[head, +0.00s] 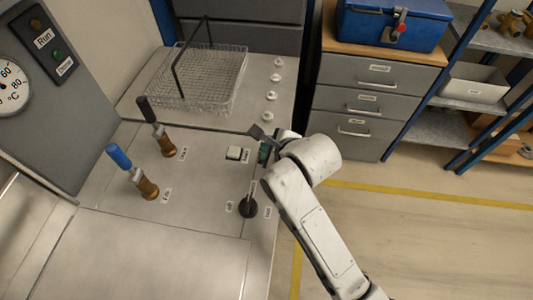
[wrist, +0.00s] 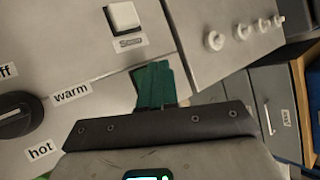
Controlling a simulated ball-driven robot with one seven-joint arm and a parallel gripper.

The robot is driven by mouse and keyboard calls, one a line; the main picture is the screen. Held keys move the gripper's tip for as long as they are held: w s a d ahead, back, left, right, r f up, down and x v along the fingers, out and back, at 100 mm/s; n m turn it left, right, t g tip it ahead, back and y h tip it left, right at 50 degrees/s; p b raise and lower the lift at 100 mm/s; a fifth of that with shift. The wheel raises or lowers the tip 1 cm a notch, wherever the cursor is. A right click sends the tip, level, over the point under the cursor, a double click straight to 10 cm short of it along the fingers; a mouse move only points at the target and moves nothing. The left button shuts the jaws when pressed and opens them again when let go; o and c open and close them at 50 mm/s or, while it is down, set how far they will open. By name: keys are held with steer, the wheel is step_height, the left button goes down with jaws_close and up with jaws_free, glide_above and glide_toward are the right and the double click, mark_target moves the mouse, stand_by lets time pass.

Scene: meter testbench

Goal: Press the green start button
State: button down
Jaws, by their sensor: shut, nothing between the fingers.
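A square whitish push button (head: 234,153) sits in a dark frame on the grey bench top, with a small label beside it. It also shows at the top of the wrist view (wrist: 123,16), where it looks white rather than green; its label is too small to read. My gripper (head: 263,155) is just right of the button in the head view, apart from it. In the wrist view its green fingers (wrist: 155,75) are shut together and empty, pointing up the picture with the button beyond and left of their tips.
A black knob (head: 248,209) with off, warm and hot labels stands nearby. Blue-handled (head: 119,157) and black-handled (head: 147,110) valves and a wire basket (head: 205,80) are to the left and behind. White knobs (head: 271,95) line the bench's right edge. A panel (head: 50,120) carries Run and Done lamps.

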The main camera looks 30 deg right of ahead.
steer(key=shift+f, duration=0.1)
steer(key=shift+f, duration=0.3)
steer(key=shift+f+b, duration=0.4)
steer(key=shift+f, duration=0.05)
stand_by(0.7)
steer(key=shift+r, duration=0.1)
steer(key=shift+r+p, duration=0.75)
steer(key=shift+p, duration=0.15)
steer(key=shift+r, duration=0.15)
step_height(320, 180, up, 5)
steer(key=p, duration=0.4)
steer(key=shift+p, duration=0.4)
stand_by(0.4)
